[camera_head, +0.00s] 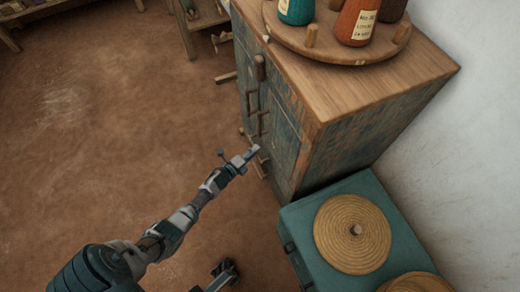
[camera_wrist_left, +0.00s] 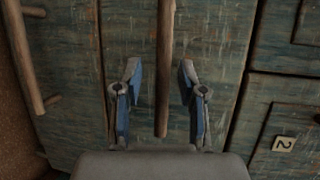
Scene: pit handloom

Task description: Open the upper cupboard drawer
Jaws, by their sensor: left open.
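The cupboard (camera_head: 325,150) has a bare wooden top and a worn blue-green front with wooden bar handles. My left gripper (camera_head: 250,155) is beside the front, low down. In the left wrist view the open gripper (camera_wrist_left: 160,75) has its two fingers on either side of a wooden bar handle (camera_wrist_left: 165,35), with gaps on both sides. The handle is mounted on a blue-green panel (camera_wrist_left: 215,35); I cannot tell whether this is the upper drawer. A second bar handle (camera_wrist_left: 24,55) is at the left. My right gripper (camera_head: 224,272) shows only partly at the bottom.
A round wooden stand (camera_head: 330,42) with thread cones is on the cupboard top. A teal chest (camera_head: 295,218) with coiled round mats stands close to the cupboard, by the white wall (camera_head: 465,150). The brown floor (camera_head: 100,130) at the left is clear.

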